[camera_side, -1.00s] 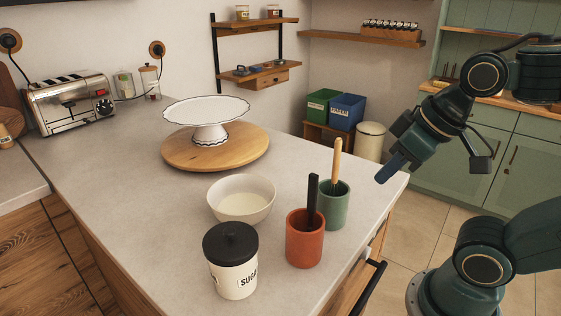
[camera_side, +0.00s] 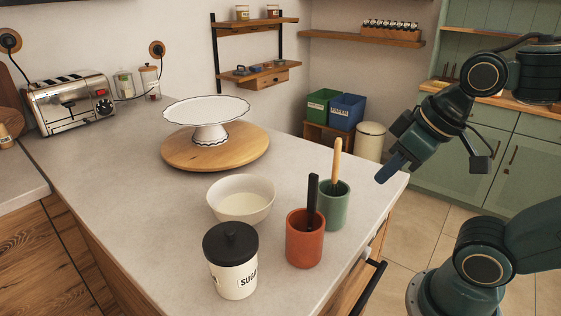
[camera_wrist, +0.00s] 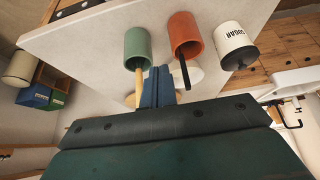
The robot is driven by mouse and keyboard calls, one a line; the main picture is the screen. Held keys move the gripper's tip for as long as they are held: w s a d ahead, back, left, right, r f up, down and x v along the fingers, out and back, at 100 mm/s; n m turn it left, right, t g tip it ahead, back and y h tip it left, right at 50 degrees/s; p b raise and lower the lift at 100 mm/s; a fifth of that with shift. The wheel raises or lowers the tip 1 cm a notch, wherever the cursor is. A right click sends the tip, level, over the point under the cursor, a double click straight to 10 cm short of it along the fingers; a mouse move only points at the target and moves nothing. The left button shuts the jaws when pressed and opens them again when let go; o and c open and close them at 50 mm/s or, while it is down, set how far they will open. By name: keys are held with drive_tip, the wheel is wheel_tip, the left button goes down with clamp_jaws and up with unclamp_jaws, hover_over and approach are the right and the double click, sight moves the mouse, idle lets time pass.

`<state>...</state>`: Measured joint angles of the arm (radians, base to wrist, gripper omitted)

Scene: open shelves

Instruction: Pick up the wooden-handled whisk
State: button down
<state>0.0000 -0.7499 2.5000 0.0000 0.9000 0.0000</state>
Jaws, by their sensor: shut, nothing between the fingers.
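A light wooden handle (camera_side: 337,160), probably the whisk's, stands upright out of the green cup (camera_side: 334,210) near the counter's right edge. The whisk's head is hidden inside the cup. In the wrist view the wooden handle (camera_wrist: 139,85) points out of the green cup (camera_wrist: 137,47), just left of my fingers. My gripper (camera_side: 383,179) is shut and empty, to the right of the green cup and apart from the handle. It also shows in the wrist view (camera_wrist: 158,72).
A terracotta cup (camera_side: 305,243) with a black handle (camera_side: 313,195) stands beside the green cup. A sugar jar (camera_side: 232,265), a cream bowl (camera_side: 241,203) and a white cake stand (camera_side: 207,113) on a wooden board (camera_side: 180,155) share the counter. A toaster (camera_side: 70,103) is at the back left.

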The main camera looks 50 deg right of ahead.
drive_tip(key=c, duration=1.3)
unclamp_jaws()
drive_tip(key=shift+c, duration=0.2)
wheel_tip(320, 180, up, 8)
drive_tip(key=f+n+g, duration=0.1)
drive_tip(key=n+g, duration=0.5)
drive_tip(key=n, duration=1.1)
hover_over(338, 139)
drive_tip(key=shift+r, duration=0.25)
drive_tip(key=shift+f, duration=4.3)
